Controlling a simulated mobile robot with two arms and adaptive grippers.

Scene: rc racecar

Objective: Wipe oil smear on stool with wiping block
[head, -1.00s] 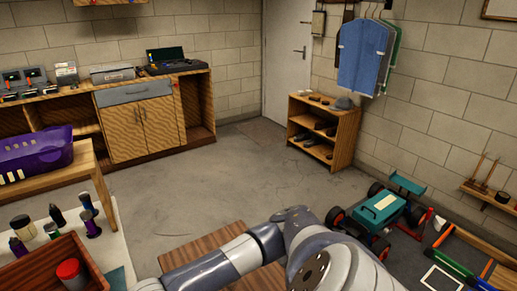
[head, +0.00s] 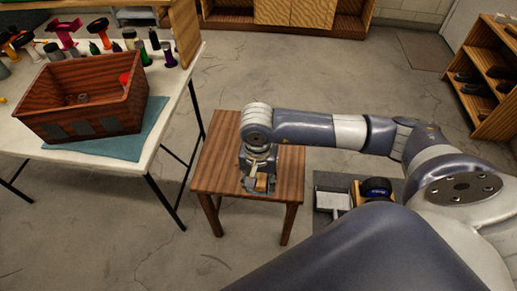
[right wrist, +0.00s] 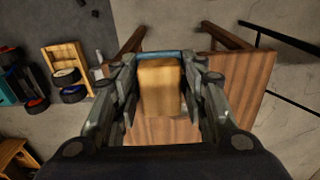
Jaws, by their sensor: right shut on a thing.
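The stool (head: 222,165) is a brown striped wooden stool standing in the middle of the head view, and it also shows in the right wrist view (right wrist: 245,90). My right gripper (head: 257,187) reaches down over the stool top from the right. In the right wrist view its fingers (right wrist: 160,70) are shut on a light wooden wiping block (right wrist: 160,90). The block is over the stool top; I cannot tell whether it touches the surface. No oil smear can be made out; the gripper and block hide part of the top. My left gripper is not in view.
A white table (head: 168,130) stands left of the stool, with a wooden crate (head: 60,130) on a teal cloth and several bottles. A dark mat (head: 330,181) with items lies to the right. A shelf (head: 490,85) stands at far right. Open floor lies behind the stool.

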